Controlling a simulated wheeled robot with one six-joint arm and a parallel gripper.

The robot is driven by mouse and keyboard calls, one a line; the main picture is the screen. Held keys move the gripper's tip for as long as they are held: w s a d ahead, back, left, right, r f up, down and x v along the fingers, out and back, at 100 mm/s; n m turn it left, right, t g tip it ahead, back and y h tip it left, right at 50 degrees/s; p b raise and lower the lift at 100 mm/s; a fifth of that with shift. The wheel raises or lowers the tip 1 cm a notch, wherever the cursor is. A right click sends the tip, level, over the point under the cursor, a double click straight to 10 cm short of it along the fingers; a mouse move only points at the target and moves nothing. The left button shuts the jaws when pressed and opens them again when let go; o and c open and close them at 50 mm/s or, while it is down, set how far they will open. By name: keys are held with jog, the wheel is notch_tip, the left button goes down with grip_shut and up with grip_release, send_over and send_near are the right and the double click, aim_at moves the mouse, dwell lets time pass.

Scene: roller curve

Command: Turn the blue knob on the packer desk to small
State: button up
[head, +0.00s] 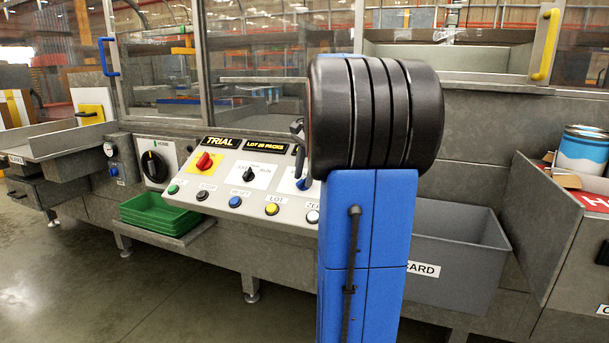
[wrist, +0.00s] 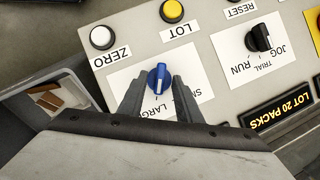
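The blue knob (wrist: 159,79) sits on a white label plate (wrist: 128,72) on the packer desk panel. Its white mark runs nearly up and down in the wrist view. The words by it appear upside down, "LARGE" lower left and "SMALL" lower right, both partly hidden by my fingers. My gripper (wrist: 157,88) is open, one finger on each side of the knob; I cannot tell whether they touch it. In the head view the knob (head: 304,184) shows at the edge of my arm, which hides most of my gripper.
A white ZERO button (wrist: 102,37), a yellow LOT button (wrist: 172,11) and a black TRIAL/RUN/JOG knob (wrist: 259,38) are nearby. A red knob (head: 204,161) is on the panel's left. A grey discard bin (head: 455,245) stands right of the panel, green trays (head: 158,214) to the left.

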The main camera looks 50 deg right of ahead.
grip_shut()
jog(key=shift+n, duration=0.3)
jog(key=n+g, duration=0.1)
jog(key=n, duration=0.1)
jog(key=n+g, duration=0.1)
jog(key=n, duration=0.1)
jog(key=shift+w+a+r+n+g, duration=0.1)
jog(key=shift+w+n+g, duration=0.2)
jog(key=shift+w+n, duration=0.1)
jog(key=n+g+h, duration=0.1)
jog(key=n, duration=0.1)
jog(key=n+g+h, duration=0.1)
jog(key=n, duration=0.2)
jog(key=shift+w+a, duration=0.15)
jog(key=shift+w, duration=0.05)
dwell(0.4)
grip_release()
